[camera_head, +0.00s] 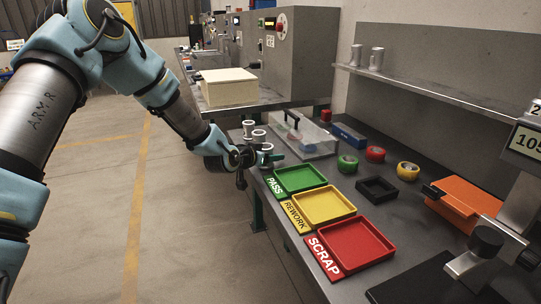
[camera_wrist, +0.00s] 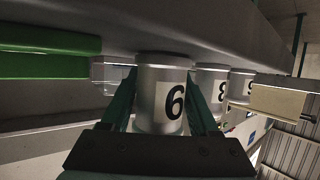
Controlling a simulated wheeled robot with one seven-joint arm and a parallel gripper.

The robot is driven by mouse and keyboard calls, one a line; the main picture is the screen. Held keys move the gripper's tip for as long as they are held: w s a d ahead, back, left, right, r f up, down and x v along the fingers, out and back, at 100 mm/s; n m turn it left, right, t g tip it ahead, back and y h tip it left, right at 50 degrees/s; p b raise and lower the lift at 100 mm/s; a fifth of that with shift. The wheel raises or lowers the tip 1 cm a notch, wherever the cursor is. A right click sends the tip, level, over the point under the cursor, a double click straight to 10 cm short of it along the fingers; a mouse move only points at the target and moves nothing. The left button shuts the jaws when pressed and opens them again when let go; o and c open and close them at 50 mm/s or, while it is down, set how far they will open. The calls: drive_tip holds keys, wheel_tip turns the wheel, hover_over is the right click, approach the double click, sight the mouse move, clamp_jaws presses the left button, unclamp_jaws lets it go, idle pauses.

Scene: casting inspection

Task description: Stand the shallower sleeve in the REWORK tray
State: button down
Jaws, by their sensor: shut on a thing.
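My gripper (camera_head: 264,159) is at the bench's near left edge, left of the PASS tray. I cannot tell whether this sleeve touches the bench. A sleeve marked 8 (camera_wrist: 205,78) and a third sleeve (camera_wrist: 238,80) stand beyond it; the third's number is unclear. Sleeve depths cannot be judged. The yellow REWORK tray (camera_head: 322,205) is empty, between the green PASS and red SCRAP trays.
The PASS tray (camera_head: 299,178) and SCRAP tray (camera_head: 352,245) are empty.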

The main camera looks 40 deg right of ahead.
drive_tip(key=shift+c, duration=0.7)
unclamp_jaws()
drive_tip(key=shift+f, duration=0.15)
drive_tip(key=shift+a+p, duration=0.2)
drive_tip(key=shift+p, duration=0.1)
drive_tip(key=r+b+v, duration=0.1)
drive_tip(key=b+v, duration=0.2)
drive_tip(key=v, duration=0.8)
drive_tip(key=w+a+f+n+t+y, duration=0.25)
drive_tip(key=w+a+y, duration=0.35)
drive_tip(key=a, duration=0.7)
drive_tip(key=a+r+n+g+y, duration=0.1)
drive_tip(key=a+n+y, duration=0.5)
drive_tip(key=a, duration=2.3)
drive_tip(key=shift+r+n+g, duration=0.2)
drive_tip(key=shift+n+g, duration=0.25)
drive_tip(key=shift+n, duration=0.7)
drive_tip(key=shift+o, duration=0.4)
drive_tip(key=s+a+r+n+g+y, duration=0.1)
drive_tip(key=s+a+n+g, duration=0.1)
drive_tip(key=s+a, duration=0.4)
drive_tip(key=shift+s+a+r+n, duration=0.15)
drive_tip(key=shift+s+a+n, duration=0.2)
drive_tip(key=shift+a+n, duration=0.35)
